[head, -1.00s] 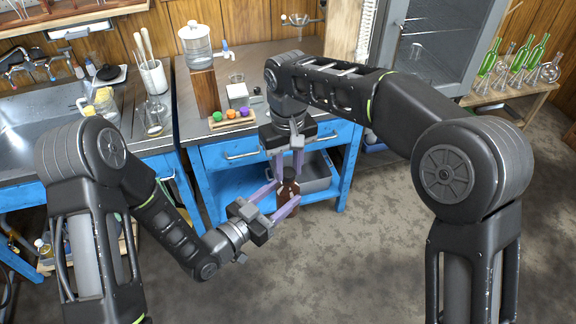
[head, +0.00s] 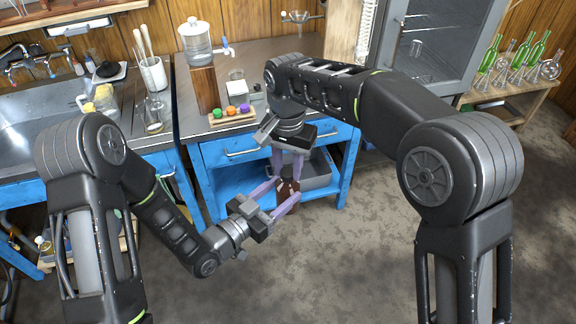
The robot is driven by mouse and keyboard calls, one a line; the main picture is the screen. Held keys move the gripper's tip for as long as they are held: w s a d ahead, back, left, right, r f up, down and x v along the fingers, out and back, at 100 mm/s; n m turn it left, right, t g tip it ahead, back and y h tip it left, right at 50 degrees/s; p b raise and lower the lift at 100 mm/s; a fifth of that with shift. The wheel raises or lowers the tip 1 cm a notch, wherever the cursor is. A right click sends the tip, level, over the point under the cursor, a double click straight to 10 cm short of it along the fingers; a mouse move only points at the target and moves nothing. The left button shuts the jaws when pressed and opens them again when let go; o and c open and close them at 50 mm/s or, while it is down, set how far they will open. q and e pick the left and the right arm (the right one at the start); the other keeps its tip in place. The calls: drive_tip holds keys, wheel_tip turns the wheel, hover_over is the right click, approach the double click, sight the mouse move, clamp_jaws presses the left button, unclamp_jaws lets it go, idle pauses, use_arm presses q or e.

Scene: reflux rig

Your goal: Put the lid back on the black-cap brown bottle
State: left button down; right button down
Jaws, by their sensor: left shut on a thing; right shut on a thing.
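The brown bottle (head: 289,187) is in the head view, held upright in the air in front of the blue bench. My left gripper (head: 286,188) comes from the lower left and is shut around the bottle's body. My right gripper (head: 288,175) points down from above and is shut on the black cap at the bottle's top. The cap is mostly hidden between the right fingers. I cannot tell whether it is seated on the neck.
Behind the grippers is a blue bench (head: 228,170) with a grey bin (head: 318,172) on its lower shelf. A sink (head: 30,125) is at left; a rack with green bottles (head: 514,60) is at right.

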drive_tip(key=m, duration=0.6)
drive_tip(key=shift+a, duration=0.1)
drive_tip(key=m, duration=1.1)
drive_tip(key=shift+w+m, duration=0.1)
drive_tip(key=shift+m, duration=0.2)
drive_tip(key=m, duration=0.8)
drive_tip(key=shift+f+m, duration=0.3)
drive_tip(key=shift+m, duration=0.1)
drive_tip(key=shift+s+d+f+m, duration=0.2)
drive_tip(key=shift+d+f+m, duration=0.1)
drive_tip(key=shift+m, duration=0.4)
drive_tip(key=shift+a+m, duration=0.1)
drive_tip(key=shift+m, duration=0.4)
drive_tip(key=shift+w+a+r+m, duration=0.1)
drive_tip(key=shift+w+r+m, duration=0.05)
drive_tip(key=shift+r+m, duration=0.3)
